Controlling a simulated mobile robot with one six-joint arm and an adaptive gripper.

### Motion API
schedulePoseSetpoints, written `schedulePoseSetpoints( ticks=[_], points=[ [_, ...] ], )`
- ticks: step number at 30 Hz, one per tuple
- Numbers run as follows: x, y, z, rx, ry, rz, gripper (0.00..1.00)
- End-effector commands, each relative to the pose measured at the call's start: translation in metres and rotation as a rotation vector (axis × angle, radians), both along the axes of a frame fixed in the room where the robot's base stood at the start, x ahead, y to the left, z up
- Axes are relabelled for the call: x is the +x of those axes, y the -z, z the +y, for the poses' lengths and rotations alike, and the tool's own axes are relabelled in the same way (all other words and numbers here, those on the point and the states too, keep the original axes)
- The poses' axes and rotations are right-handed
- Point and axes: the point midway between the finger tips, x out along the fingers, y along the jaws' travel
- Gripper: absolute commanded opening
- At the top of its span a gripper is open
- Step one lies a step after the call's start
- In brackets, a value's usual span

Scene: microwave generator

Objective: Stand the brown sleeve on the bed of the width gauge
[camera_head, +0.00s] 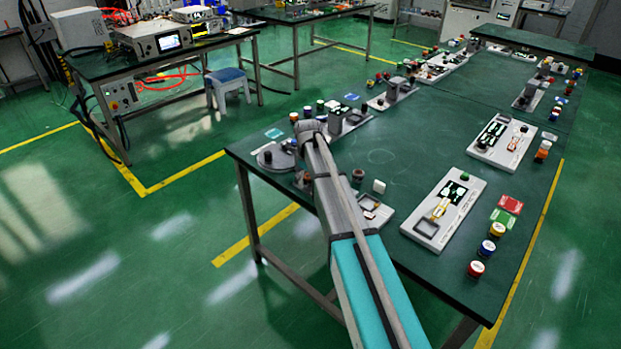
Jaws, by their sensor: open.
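My arm reaches from the bottom of the view to the near-left part of the green table. My gripper (304,176) is below the wrist, open, small and largely hidden by my own arm. A small dark brown cylinder (358,175) stands just right of the arm; it looks like the brown sleeve, apart from the gripper. A grey fixture with a round plate (270,158) sits left of the arm, and a low grey fixture (374,212) sits right of it. I cannot tell which of them is the width gauge. The arm hides what lies directly behind it.
A white block (379,186) stands near the brown cylinder. Another grey fixture (350,121) stands behind the wrist. The table's middle is clear.

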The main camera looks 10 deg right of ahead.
Motion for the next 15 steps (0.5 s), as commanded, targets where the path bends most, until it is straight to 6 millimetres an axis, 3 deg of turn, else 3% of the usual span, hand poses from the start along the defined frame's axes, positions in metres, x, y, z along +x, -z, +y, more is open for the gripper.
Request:
schedulePoseSetpoints(
  ticks=[15],
  points=[
    [0.0,-0.014,0.0,0.0,0.0,0.0,0.95]
  ],
)
